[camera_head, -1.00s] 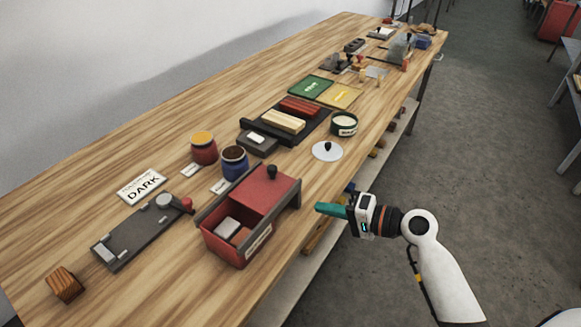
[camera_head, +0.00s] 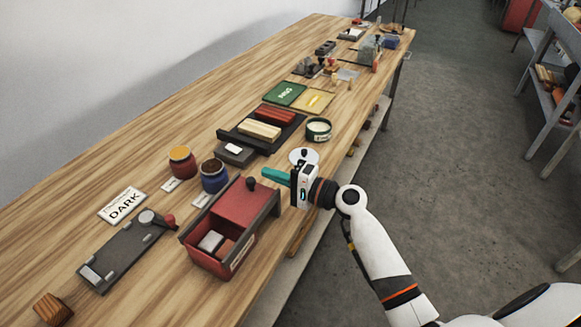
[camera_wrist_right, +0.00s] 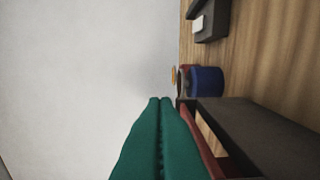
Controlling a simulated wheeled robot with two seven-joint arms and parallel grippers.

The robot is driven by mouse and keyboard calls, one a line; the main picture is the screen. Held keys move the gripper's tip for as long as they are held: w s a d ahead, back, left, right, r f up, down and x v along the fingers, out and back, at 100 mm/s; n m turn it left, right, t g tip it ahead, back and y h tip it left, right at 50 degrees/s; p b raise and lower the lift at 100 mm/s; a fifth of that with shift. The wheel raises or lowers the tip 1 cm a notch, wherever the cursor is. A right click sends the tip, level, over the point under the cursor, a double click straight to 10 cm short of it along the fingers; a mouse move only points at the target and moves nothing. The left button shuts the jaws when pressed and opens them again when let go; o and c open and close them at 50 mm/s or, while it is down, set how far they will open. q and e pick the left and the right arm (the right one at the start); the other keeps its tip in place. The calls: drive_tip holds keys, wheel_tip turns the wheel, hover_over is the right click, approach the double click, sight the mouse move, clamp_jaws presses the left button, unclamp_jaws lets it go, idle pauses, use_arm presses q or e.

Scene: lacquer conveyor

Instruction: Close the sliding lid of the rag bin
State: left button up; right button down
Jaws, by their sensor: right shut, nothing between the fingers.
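The red rag bin (camera_head: 207,261) stands on the bench near its front edge. Its red sliding lid (camera_head: 246,204), with a dark round knob (camera_head: 252,183), covers the far part; the near part is open and shows a grey block and a reddish item inside. The bin's dark side rail shows in the right wrist view (camera_wrist_right: 262,135). My right gripper (camera_head: 268,173) has teal fingers, shut and empty, just beyond and to the right of the knob, apart from it as far as I can tell. The fingers fill the lower middle of the right wrist view (camera_wrist_right: 160,125). My left gripper is not in view.
A blue jar (camera_head: 214,177) and a red jar (camera_head: 182,163) stand left of the bin. A round white lid with a dark knob (camera_head: 303,156) lies behind my gripper. A dark plate with a red-knobbed lever (camera_head: 122,255) lies at left.

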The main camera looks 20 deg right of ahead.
sight(246, 216)
drive_tip(key=shift+s+a+r, duration=0.2)
drive_tip(key=shift+s+a, duration=0.25)
drive_tip(key=shift+a, duration=0.25)
drive_tip(key=shift+a+f, duration=0.1)
drive_tip(key=shift+f, duration=0.05)
drive_tip(key=s+a, duration=0.2)
drive_tip(key=s+a+p, duration=0.1)
drive_tip(key=s+a, duration=0.1)
drive_tip(key=a, duration=0.1)
drive_tip(key=s+a+p, duration=0.1)
drive_tip(key=s+a, duration=0.1)
drive_tip(key=shift+a, duration=0.35)
